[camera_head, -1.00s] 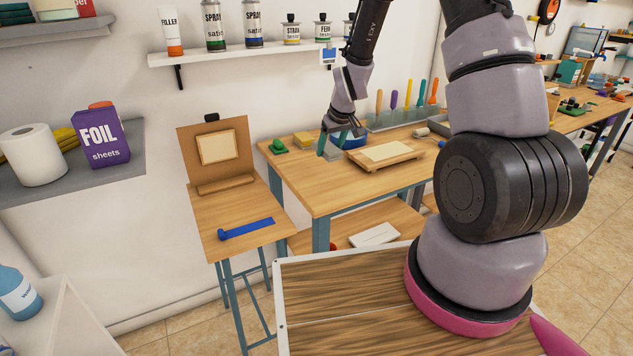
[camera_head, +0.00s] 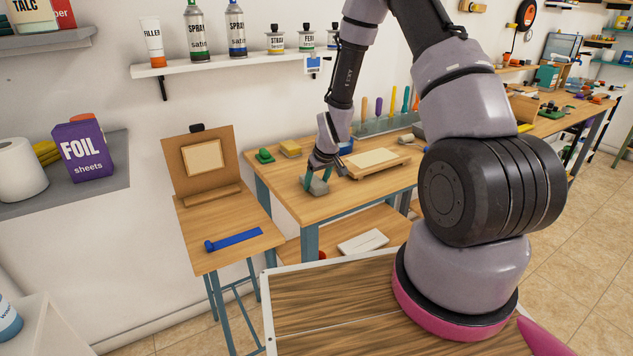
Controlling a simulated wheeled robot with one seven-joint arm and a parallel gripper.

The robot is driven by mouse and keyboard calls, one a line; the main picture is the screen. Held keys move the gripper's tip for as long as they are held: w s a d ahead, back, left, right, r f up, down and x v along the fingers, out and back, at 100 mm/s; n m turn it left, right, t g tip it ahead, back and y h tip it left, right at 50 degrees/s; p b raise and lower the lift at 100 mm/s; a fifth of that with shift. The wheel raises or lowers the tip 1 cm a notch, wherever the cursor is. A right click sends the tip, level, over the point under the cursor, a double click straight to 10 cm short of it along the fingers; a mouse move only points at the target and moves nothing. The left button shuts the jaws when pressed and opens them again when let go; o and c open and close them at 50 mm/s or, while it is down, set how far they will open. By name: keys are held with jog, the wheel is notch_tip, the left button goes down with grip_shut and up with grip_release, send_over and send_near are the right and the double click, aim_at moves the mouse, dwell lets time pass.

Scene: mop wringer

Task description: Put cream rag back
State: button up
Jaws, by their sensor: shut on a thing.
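My gripper (camera_head: 317,183) is over the left front part of the workbench (camera_head: 298,206). Its teal fingers are shut on a small greyish piece (camera_head: 319,188). It is too small to tell whether this is the cream rag, or whether it touches the bench top. A flat cream piece (camera_head: 374,158) lies on a wooden stand to the right of my gripper. Another cream rectangle (camera_head: 203,159) is on the upright brown board on the small side table. A blue round thing (camera_head: 346,146) is behind my gripper, partly hidden by it.
Several upright coloured handles (camera_head: 392,102) stand at the back. A blue tool (camera_head: 234,240) lies on the lower side table (camera_head: 215,220). The bench's front left corner is clear.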

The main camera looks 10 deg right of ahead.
jog(key=o, duration=1.5)
jog(key=s+d+r+m, duration=0.1)
jog(key=s+r, duration=0.3)
jog(key=r, duration=0.6)
jog(key=s+d+r+m+t, duration=0.15)
jog(key=s+r, duration=0.25)
jog(key=r, duration=0.7)
jog(key=s+d+r+m, duration=0.1)
jog(key=s+d+r, duration=0.15)
jog(key=r, duration=0.75)
jog(key=s+r+m, duration=0.1)
jog(key=s+r, duration=0.3)
jog(key=s, duration=0.2)
jog(key=s+r+m+t, duration=0.1)
jog(key=s+r+m, duration=0.1)
jog(key=s+r, duration=0.2)
jog(key=s+r+m, duration=0.1)
jog(key=s+r, duration=0.3)
jog(key=s, duration=0.3)
jog(key=shift+s+d+r+t+y, duration=0.1)
jog(key=shift+s+t+y, duration=0.2)
jog(key=shift+s, duration=0.1)
